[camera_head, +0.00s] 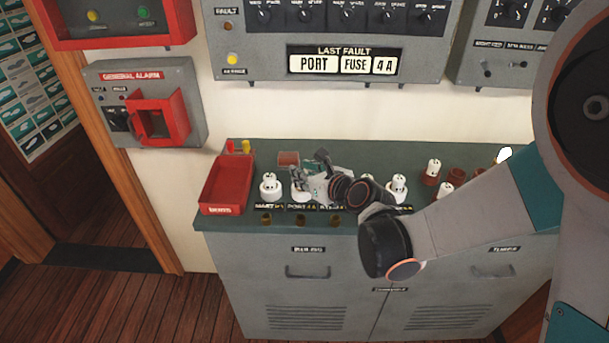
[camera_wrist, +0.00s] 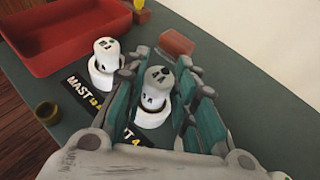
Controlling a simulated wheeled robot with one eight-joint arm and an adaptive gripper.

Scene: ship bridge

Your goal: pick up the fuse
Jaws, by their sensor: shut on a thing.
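A white fuse (camera_wrist: 158,86) with dark marks on its top stands between the fingers of my gripper (camera_wrist: 162,92) in the wrist view. My gripper is shut on it. The fuse stands at a white round holder (camera_wrist: 150,117); I cannot tell whether it is fully seated. The label below is partly hidden by my gripper. In the head view my gripper (camera_head: 308,182) is over the left part of the cabinet top and hides most of this fuse. The panel display (camera_head: 342,63) reads LAST FAULT, PORT, FUSE 4A.
Left of the held fuse, another white fuse (camera_wrist: 106,52) stands in a holder by a MAST label. A red tray (camera_head: 227,184) sits at the cabinet's left end. A small reddish block (camera_wrist: 178,43) lies behind. More fuses (camera_head: 398,186) and brown holders stand to the right.

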